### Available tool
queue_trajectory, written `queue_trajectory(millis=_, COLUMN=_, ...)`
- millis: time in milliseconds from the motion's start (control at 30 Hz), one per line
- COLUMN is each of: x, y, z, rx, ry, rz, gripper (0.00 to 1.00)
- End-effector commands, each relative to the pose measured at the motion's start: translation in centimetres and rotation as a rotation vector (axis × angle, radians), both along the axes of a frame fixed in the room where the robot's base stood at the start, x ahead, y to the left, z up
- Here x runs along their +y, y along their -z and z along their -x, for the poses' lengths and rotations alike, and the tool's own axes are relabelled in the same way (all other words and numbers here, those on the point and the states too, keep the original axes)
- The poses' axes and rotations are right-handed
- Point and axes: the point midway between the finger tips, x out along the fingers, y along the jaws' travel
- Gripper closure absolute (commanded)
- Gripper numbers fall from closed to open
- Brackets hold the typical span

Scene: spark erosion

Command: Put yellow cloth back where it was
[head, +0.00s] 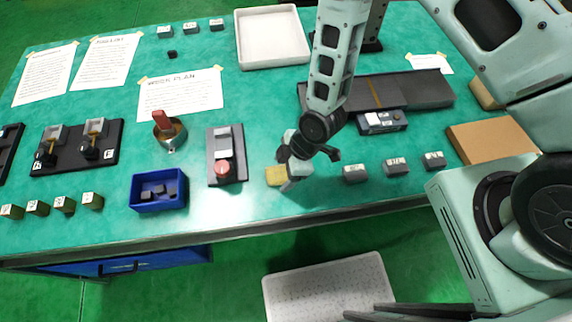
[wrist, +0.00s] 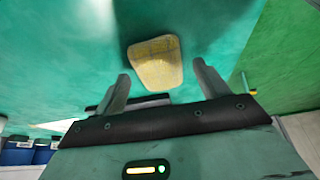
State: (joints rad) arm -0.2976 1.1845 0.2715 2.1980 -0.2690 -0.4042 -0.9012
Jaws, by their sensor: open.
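The yellow cloth (head: 276,176) lies flat on the green table top near its front edge, right of the block with the red knob. In the wrist view the cloth (wrist: 156,62) is a small rounded yellow pad just beyond the fingertips, in line with the gap between them. My gripper (head: 308,165) is open and empty, low over the table just right of the cloth. Its two fingers (wrist: 160,82) are spread apart. In the head view one finger partly overlaps the cloth's right side.
A red-knobbed block (head: 225,158) and a blue bin (head: 158,191) stand to the left. Several small labelled blocks (head: 396,166) stand to the right. A white tray (head: 242,36) is at the back. A perforated white platform (head: 330,292) is below the front edge.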

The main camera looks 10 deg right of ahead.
Motion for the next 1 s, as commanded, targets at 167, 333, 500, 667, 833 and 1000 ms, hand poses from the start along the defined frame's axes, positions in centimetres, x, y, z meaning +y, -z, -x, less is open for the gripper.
queue_trajectory(millis=167, x=-0.4, y=-1.1, z=-0.1, rx=-0.001, ry=0.0, rz=-0.001, gripper=0.26)
queue_trajectory(millis=333, x=-1.5, y=-3.6, z=-0.1, rx=-0.004, ry=0.002, rz=-0.002, gripper=0.26)
queue_trajectory(millis=500, x=-2.7, y=-6.6, z=-0.1, rx=-0.004, ry=0.002, rz=-0.002, gripper=0.26)
queue_trajectory(millis=667, x=-3.7, y=-9.0, z=0.0, rx=-0.004, ry=0.002, rz=-0.002, gripper=0.26)
queue_trajectory(millis=833, x=-4.3, y=-10.7, z=0.1, rx=-0.002, ry=0.002, rz=-0.002, gripper=0.26)
queue_trajectory(millis=1000, x=-4.7, y=-12.0, z=0.1, rx=0.002, ry=0.016, rz=0.017, gripper=0.26)
